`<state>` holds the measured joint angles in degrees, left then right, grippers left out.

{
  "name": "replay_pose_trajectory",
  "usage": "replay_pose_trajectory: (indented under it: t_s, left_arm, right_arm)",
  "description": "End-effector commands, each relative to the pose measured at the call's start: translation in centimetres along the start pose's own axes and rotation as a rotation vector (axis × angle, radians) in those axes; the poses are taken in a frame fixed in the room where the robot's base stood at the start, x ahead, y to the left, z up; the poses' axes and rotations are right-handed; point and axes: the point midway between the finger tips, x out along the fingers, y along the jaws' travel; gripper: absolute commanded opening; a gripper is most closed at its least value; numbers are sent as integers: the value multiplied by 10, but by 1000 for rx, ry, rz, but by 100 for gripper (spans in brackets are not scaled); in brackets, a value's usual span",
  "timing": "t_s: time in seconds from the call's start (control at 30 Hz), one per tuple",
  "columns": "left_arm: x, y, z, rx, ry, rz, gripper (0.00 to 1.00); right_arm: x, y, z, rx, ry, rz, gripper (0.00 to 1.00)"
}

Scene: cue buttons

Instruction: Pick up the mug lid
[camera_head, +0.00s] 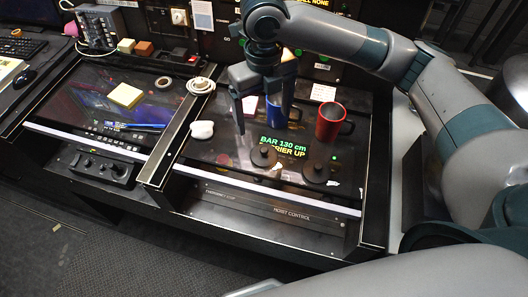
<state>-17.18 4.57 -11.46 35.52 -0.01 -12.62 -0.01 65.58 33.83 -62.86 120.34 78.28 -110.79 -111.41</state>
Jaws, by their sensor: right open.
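Two dark round pieces with raised knobs lie on the glossy black desk panel; they look like lids. One dark lid-like piece (263,157) is left of the other dark lid-like piece (316,171). A red mug (329,122) stands upright behind the right piece. A blue mug (276,113) stands left of it, partly hidden by a finger. My right gripper (263,122) points down, open with nothing visible held, above and behind the left piece. My left gripper is not in view.
A white lumpy object (202,130) lies left of my gripper. A roll (200,86) and a yellow note block (125,95) lie farther left. A raised divider (176,140) splits the desk. The front control strip (290,212) is clear.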

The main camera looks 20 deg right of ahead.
Motion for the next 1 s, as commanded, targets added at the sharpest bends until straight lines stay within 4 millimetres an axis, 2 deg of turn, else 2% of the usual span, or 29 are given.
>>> replay_pose_trajectory:
  t_s: [0.3,0.5,1.0]
  left_arm:
    - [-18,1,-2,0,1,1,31]
    - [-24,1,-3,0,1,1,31]
    - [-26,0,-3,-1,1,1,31]
  right_arm:
    - [56,0,-2,1,5,-1,83]
    - [81,0,0,1,2,0,83]
    - [88,0,0,0,1,0,83]
